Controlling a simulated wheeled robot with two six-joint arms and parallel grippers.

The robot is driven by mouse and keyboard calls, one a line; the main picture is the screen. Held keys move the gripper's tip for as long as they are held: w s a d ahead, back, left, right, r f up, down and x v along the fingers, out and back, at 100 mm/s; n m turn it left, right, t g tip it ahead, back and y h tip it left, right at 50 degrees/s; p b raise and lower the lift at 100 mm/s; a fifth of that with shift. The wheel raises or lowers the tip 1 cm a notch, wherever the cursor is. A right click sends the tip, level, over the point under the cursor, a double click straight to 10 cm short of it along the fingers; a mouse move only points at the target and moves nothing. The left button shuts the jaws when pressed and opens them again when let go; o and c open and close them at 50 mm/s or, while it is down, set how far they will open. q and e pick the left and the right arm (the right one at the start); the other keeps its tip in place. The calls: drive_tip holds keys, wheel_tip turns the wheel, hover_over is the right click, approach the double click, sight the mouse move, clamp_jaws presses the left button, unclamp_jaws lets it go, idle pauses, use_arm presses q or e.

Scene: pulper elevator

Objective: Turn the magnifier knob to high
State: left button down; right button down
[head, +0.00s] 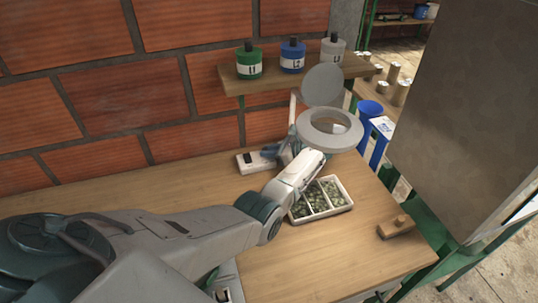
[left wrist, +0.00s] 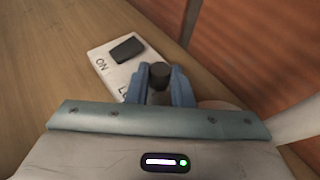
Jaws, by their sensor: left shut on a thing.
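The magnifier (head: 312,138) stands on the bench, a grey ring head with a round lid tilted up above it. Its white base plate (head: 247,158) lies flat on the bench to the left of the head. In the left wrist view the plate (left wrist: 114,72) carries a black switch (left wrist: 127,49) marked "ON" and a partly hidden label starting with "L". My left gripper (head: 272,152) is at the plate. In the left wrist view its blue fingers (left wrist: 160,88) are shut on the dark round knob (left wrist: 159,71). Any knob pointer and most setting marks are hidden. My right gripper is not in view.
A white divided tray (head: 349,206) of greenish beans sits below my left wrist. A wooden block (head: 396,227) lies near the right edge. Green, blue and white bottles (head: 292,56) stand on the wall shelf (head: 300,76). A large grey panel (head: 470,110) rises at right.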

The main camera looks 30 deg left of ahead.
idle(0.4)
use_arm(q)
drive_tip(key=c, duration=1.3)
unclamp_jaws()
drive_tip(key=b+v, duration=0.2)
drive_tip(key=v, duration=0.8)
drive_tip(key=shift+w+d, duration=0.1)
drive_tip(key=shift+d, duration=0.1)
drive_tip(key=shift+d+r, duration=0.1)
drive_tip(key=shift+d, duration=0.1)
